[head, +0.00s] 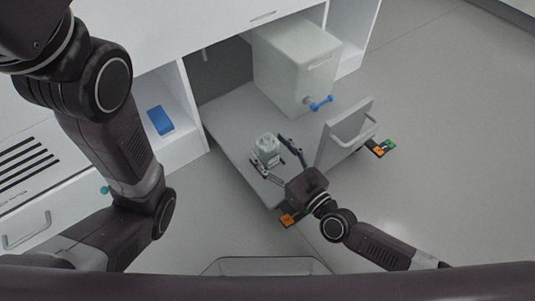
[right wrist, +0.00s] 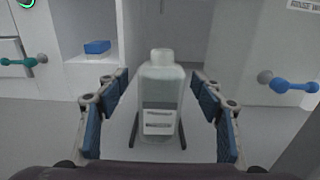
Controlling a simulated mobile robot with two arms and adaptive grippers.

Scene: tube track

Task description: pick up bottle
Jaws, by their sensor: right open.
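A clear bottle (head: 267,150) with a pale cap stands upright on a low grey cart platform (head: 228,112). In the right wrist view the bottle (right wrist: 160,98) is centred between my gripper's fingers and carries a white label. My right gripper (head: 277,160) is open around the bottle, with a finger on either side. In the right wrist view my right gripper (right wrist: 160,120) shows gaps between its blue pads and the bottle. My left arm is at the left of the head view; its gripper is not visible.
A large white container (head: 295,65) with a blue valve (head: 320,103) stands behind the bottle on the cart. A grey upright handle plate (head: 345,132) is to the right. A blue box (head: 160,120) sits on a shelf. Open floor lies to the right.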

